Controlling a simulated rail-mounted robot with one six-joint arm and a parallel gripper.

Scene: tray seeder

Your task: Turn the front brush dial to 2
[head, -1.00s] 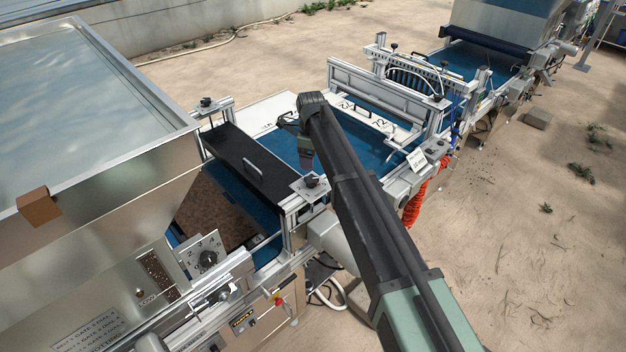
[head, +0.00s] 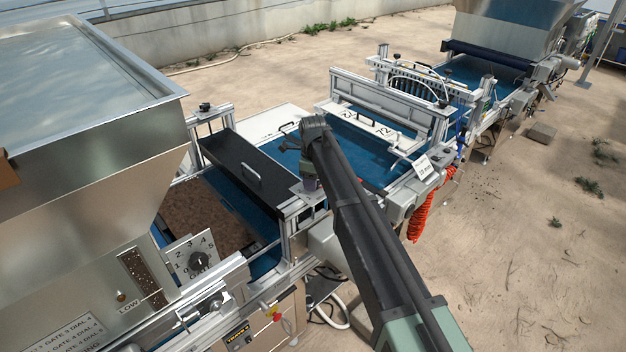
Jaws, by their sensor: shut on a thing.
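The black brush housing (head: 243,168) with a metal handle lies across the blue belt. At its near end, on a metal post, is the small knob where my gripper (head: 309,186) points down. I take this knob for the front brush dial. The gripper is shut on it and hides most of it; its scale and setting cannot be read. My dark arm crosses in front of the line from the lower right.
A numbered plate with a black dial (head: 199,260) sits on the machine side, left of the brush. A large metal hopper (head: 110,150) fills the left. A red coiled hose (head: 420,215) hangs to the right of my arm. Sandy ground is open at right.

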